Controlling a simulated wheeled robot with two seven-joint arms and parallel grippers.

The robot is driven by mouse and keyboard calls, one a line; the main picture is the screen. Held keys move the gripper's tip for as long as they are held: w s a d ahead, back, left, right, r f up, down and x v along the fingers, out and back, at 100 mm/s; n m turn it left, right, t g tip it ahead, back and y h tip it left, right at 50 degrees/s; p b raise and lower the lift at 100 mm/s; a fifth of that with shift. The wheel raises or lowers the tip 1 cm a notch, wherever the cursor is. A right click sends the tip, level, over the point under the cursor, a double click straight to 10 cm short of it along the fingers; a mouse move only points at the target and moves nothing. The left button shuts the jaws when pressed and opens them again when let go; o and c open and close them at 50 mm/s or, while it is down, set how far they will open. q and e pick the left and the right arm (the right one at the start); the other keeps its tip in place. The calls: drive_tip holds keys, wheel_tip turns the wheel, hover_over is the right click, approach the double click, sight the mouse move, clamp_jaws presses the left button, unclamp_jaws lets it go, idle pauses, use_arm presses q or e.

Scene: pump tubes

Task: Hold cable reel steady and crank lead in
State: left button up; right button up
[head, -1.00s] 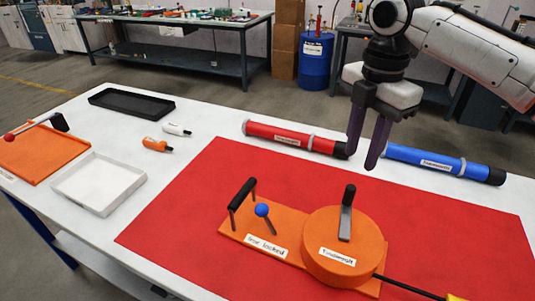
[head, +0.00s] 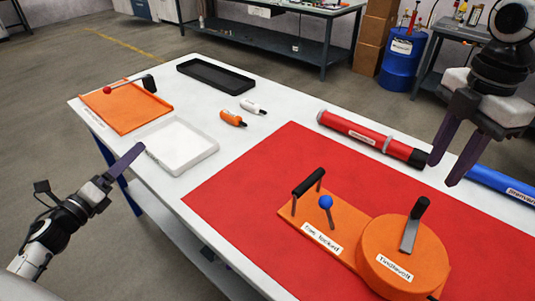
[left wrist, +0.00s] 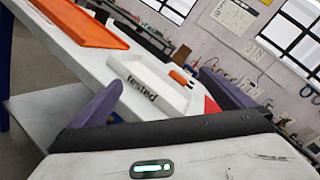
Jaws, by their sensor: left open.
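The orange cable reel (head: 385,262) is a round drum with a label, on the red mat. A crank (head: 412,232) with a black grip stands on its top. Its orange base plate (head: 296,228) carries a black bar handle (head: 308,182) and a blue-knobbed lever (head: 326,202). The lead is not clearly visible now. My left gripper (head: 120,142) is open and empty beside the table's left edge, far from the reel; its fingers also show in the left wrist view (left wrist: 160,88). My right gripper (head: 443,172) is open and empty, above the area between the red and blue tubes, away from the reel.
A red tube (head: 365,135) and a blue tube (head: 500,181) lie behind the mat (head: 235,190). A white tray (head: 205,153), an orange tray (head: 125,118), a black tray (head: 218,80) and two small bottles, white (head: 252,106) and orange (head: 232,118), occupy the table's left part.

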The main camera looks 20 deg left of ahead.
use_arm(q)
drive_tip(key=w+d+r+n+t+h, duration=0.15)
drive_tip(key=w+d+r+n, duration=0.25)
drive_tip(key=w+r, duration=0.7)
drive_tip(key=w+d+r+n+t+h, duration=0.1)
drive_tip(key=w+d+r+n+h, duration=0.3)
drive_tip(key=w+r, duration=0.75)
drive_tip(key=w+d+f+n+g+y, duration=0.1)
drive_tip(key=w+d+f+n+g, duration=0.1)
drive_tip(key=w+d+f+g, duration=0.4)
drive_tip(key=w+d+f+n+g+y, duration=0.1)
drive_tip(key=w+d+f+g, duration=0.1)
drive_tip(key=d+f, duration=0.7)
drive_tip(key=m+g+y, duration=0.1)
drive_tip(key=m+g, duration=0.8)
drive_tip(key=g, duration=0.3)
hover_over(304, 200)
drive_tip(key=shift+w+f, duration=0.25)
drive_tip(key=shift+w, duration=0.05)
drive_tip(key=shift+s+f, duration=0.15)
drive_tip(key=shift+s, duration=0.05)
wheel_tip(304, 200, down, 10)
drive_tip(key=shift+r, duration=0.1)
